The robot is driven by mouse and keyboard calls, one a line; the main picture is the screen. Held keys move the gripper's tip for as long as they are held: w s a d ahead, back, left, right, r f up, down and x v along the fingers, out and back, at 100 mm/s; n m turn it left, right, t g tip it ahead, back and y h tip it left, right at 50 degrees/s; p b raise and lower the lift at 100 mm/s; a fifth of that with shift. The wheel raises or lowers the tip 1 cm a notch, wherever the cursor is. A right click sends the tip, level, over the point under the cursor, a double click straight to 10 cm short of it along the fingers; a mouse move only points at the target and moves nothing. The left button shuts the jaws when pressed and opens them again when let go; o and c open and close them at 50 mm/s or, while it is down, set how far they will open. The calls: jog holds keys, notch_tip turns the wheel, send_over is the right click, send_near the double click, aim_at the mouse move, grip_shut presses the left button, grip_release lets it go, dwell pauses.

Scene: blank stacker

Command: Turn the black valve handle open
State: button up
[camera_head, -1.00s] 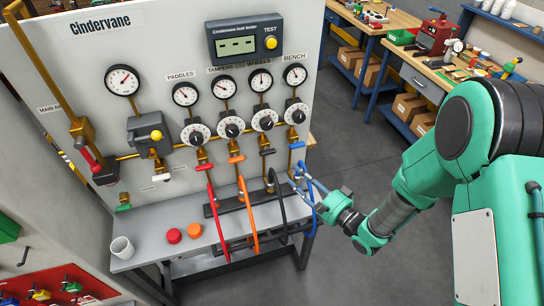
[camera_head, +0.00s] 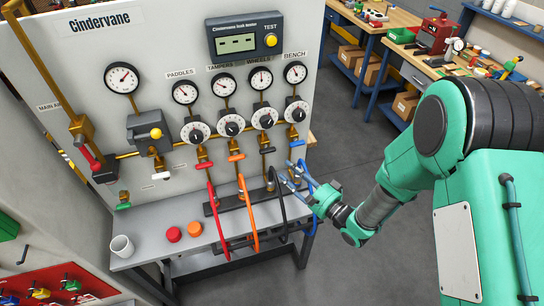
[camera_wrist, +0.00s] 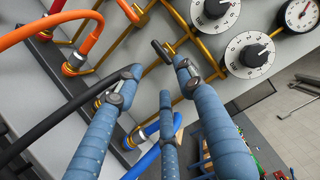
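The black valve handle (camera_head: 267,152) sits on a brass pipe below the third dial from the left, between the orange handle (camera_head: 236,158) and the blue handle (camera_head: 297,144). In the wrist view the black handle (camera_wrist: 160,51) shows as a short dark bar just beyond the fingertips, in the gap between them. My gripper (camera_head: 287,180) is in front of the panel, below and to the right of the black handle. In the wrist view its blue fingers (camera_wrist: 157,75) are spread apart with nothing between them, and no contact with the handle shows.
Black (camera_head: 281,206), orange (camera_head: 248,215) and red (camera_head: 218,213) hoses loop in front of the bench (camera_head: 160,220). A blue hose (camera_wrist: 142,163) passes close under the fingers. A cup (camera_head: 122,246) and red and orange knobs are on the bench's left.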

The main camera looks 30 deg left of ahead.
aim_at(267, 149)
jog(key=b+x, duration=0.1)
jog(key=x, duration=0.9)
jog(key=shift+a, duration=0.1)
grip_shut()
